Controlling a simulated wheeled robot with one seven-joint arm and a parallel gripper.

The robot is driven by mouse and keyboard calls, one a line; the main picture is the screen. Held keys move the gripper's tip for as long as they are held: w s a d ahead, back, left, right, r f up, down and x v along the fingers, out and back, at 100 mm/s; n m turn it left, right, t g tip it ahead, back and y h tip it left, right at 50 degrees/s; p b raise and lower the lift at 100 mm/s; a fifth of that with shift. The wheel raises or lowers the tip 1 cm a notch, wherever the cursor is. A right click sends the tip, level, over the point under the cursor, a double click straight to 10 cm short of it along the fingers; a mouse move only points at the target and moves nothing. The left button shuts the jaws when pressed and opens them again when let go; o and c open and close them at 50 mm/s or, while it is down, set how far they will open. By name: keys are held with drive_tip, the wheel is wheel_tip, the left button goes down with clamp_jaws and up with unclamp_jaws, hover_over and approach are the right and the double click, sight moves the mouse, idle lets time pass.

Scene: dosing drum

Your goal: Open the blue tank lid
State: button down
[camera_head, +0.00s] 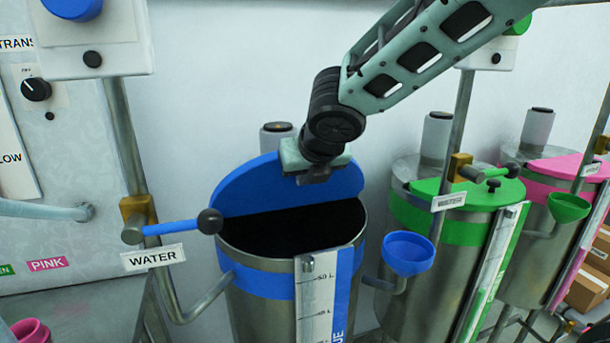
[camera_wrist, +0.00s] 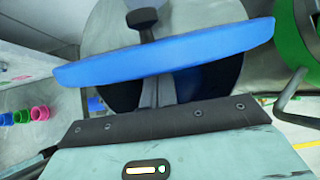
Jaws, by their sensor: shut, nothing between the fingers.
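The blue tank (camera_head: 262,308) is a steel drum with a blue band, left of centre in the head view. Its blue lid (camera_head: 250,188) stands raised and tilted at the back, and the dark inside of the tank shows below it. My gripper (camera_head: 318,178) is at the raised lid, overlapping its upper right part; contact cannot be told. In the wrist view the lid (camera_wrist: 170,50) is a blue band across the picture. My shut, empty fingers (camera_wrist: 160,92) point towards it, their ends partly hidden by it.
A blue-handled water valve (camera_head: 172,228) is left of the tank, and a blue funnel (camera_head: 408,250) is at its right. A green-lidded tank (camera_head: 408,285) and a pink-lidded tank (camera_head: 528,250) stand further right. A wall panel is at the left.

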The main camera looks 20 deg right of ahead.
drive_tip(key=w+r+g+p, duration=0.1)
drive_tip(key=r+p, duration=0.1)
drive_tip(key=p, duration=0.7)
drive_tip(key=shift+w, duration=0.4)
drive_tip(key=shift+w+r+p, duration=0.4)
drive_tip(key=shift+w+p, duration=0.45)
drive_tip(key=shift+p, duration=0.25)
drive_tip(key=shift+w+p, duration=0.45)
drive_tip(key=shift+w, duration=0.2)
drive_tip(key=shift+f, duration=0.1)
